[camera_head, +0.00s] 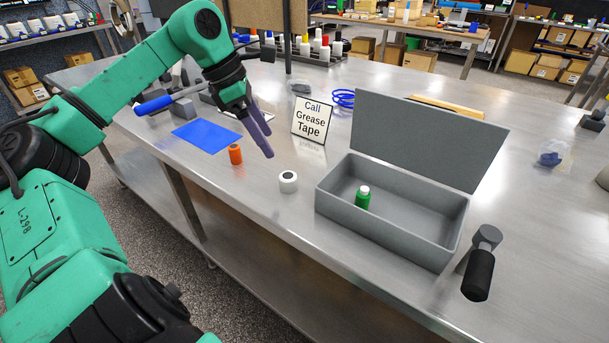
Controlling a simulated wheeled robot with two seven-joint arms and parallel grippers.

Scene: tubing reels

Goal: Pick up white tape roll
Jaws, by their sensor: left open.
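The white tape roll (288,182) stands on the metal table near its front edge, with a dark centre on top. My left gripper (269,142) has purple fingers that point down. It is above and a little left of the roll, apart from it, open and empty. The gap between its fingers is partly hidden by the view angle. My right gripper is not in view.
A black-handled hammer (479,273) lies farther right.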

